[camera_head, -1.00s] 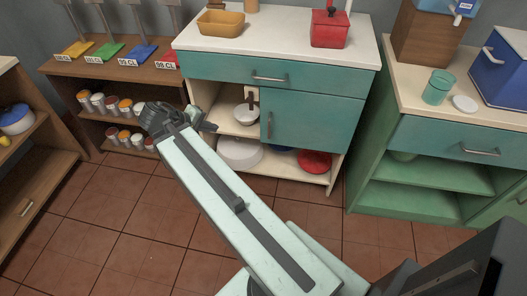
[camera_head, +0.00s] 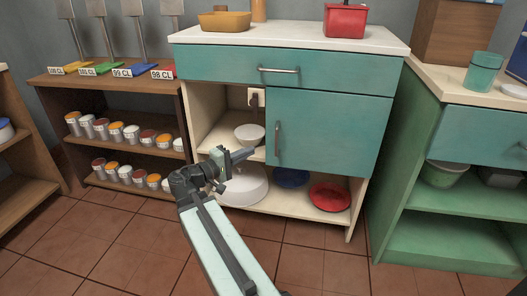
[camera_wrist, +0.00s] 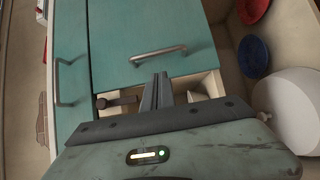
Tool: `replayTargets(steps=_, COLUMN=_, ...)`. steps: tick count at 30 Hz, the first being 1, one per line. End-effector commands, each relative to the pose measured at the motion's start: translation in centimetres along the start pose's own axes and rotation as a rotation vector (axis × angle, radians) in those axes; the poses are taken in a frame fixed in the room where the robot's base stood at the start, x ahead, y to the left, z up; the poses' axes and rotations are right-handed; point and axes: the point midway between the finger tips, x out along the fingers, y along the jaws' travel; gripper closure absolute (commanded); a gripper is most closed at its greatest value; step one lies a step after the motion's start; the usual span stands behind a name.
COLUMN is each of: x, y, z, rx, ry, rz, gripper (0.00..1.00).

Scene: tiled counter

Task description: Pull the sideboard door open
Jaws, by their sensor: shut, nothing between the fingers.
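The teal sideboard door (camera_head: 330,135) is closed on the right of the white-topped sideboard. Its vertical handle (camera_head: 277,140) is near its left edge. In the wrist view, which is turned sideways, the door (camera_wrist: 125,25) shows at the top with its handle (camera_wrist: 158,54) just beyond my fingertips. My gripper (camera_head: 250,153) is shut and empty, in front of the open compartment, left of and slightly below the handle. It also shows in the wrist view (camera_wrist: 160,80), with a small apparent gap to the handle. The exact depth between them is unclear.
A teal drawer (camera_head: 300,70) with a bar handle (camera_head: 278,70) lies above the door. A green cabinet (camera_head: 440,225) stands right; floor in front is clear.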

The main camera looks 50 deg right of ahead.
Motion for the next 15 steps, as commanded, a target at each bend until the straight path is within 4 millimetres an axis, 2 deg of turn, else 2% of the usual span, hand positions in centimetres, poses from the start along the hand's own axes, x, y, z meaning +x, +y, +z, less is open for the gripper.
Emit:
replayTargets(steps=9, x=5.8, y=0.0, z=0.0, rx=0.000, ry=-0.004, rz=-0.002, gripper=1.00)
replayTargets(steps=15, x=8.8, y=0.0, z=0.0, rx=0.001, ry=-0.002, rz=-0.002, gripper=1.00)
